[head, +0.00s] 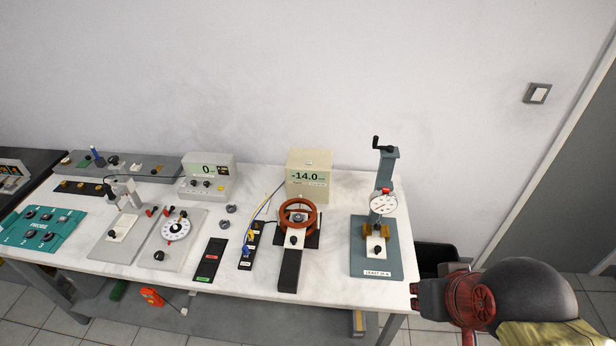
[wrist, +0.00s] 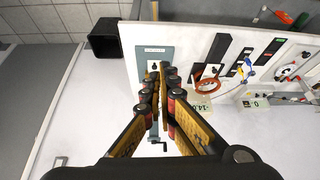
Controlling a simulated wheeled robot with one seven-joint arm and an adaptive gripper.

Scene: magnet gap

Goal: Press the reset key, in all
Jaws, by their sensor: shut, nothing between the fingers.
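No key that I can read as "reset" stands out; the small labels are too blurred. A black panel (head: 209,259) with red and green marks lies on the table and also shows in the wrist view (wrist: 270,52). A display box (head: 308,177) reads -14.0, and a second meter (head: 208,170) reads 0 with small knobs on its front. My gripper (wrist: 160,76) is shut and empty, its fingertips together in the wrist view, over the blue-grey dial stand's base. In the head view my arm is at the right, past the table's right edge.
The dial stand (head: 388,213) with a crank rises at the table's right end. A red-brown coil (head: 298,214) stands left of it. A black bin (head: 436,258) is beyond the table's right edge. Wires run to a black socket strip (head: 250,246).

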